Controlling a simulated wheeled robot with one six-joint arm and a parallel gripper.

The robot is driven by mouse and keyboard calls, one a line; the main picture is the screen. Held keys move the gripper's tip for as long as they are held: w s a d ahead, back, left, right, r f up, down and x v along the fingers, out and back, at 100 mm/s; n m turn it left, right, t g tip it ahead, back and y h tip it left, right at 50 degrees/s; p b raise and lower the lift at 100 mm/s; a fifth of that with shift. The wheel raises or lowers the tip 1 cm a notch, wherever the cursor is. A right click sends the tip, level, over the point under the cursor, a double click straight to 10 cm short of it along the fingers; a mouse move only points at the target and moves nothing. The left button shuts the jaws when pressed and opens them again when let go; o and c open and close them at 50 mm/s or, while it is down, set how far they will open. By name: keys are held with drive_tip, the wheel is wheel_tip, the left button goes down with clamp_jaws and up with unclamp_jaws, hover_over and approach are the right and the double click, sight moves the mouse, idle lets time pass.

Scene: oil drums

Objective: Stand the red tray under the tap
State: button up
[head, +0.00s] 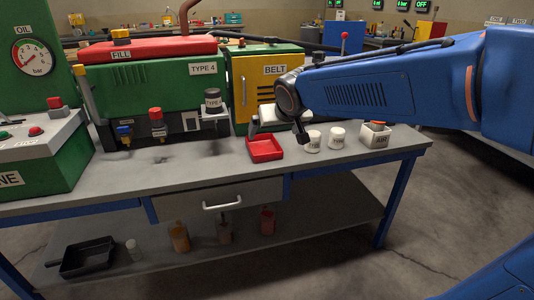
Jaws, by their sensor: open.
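The red tray (265,152) lies on the grey bench top, right of the green machine's front and below the yellow BELT door. My gripper (279,131) is open above the tray's back right part, one finger near its back left and the other past its right side. It looks empty, and I cannot tell whether it touches the tray. Two tap-like fittings stick out of the machine's lower left front: one with a red top (157,124) and one blue (124,133). The bench below them carries no tray.
Two white jars (337,139) and a white box marked AIR (376,137) stand right of the tray. A dark-lidded jar (212,102) sits on a small ledge. A green box with buttons (38,150) stands at left. The front bench is clear.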

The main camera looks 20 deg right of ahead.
approach(261, 146)
drive_tip(key=shift+x, duration=2.8)
drive_tip(key=shift+s+d+f, duration=0.1)
drive_tip(key=shift+s, duration=0.05)
drive_tip(key=c, duration=1)
drive_tip(key=shift+c, duration=0.2)
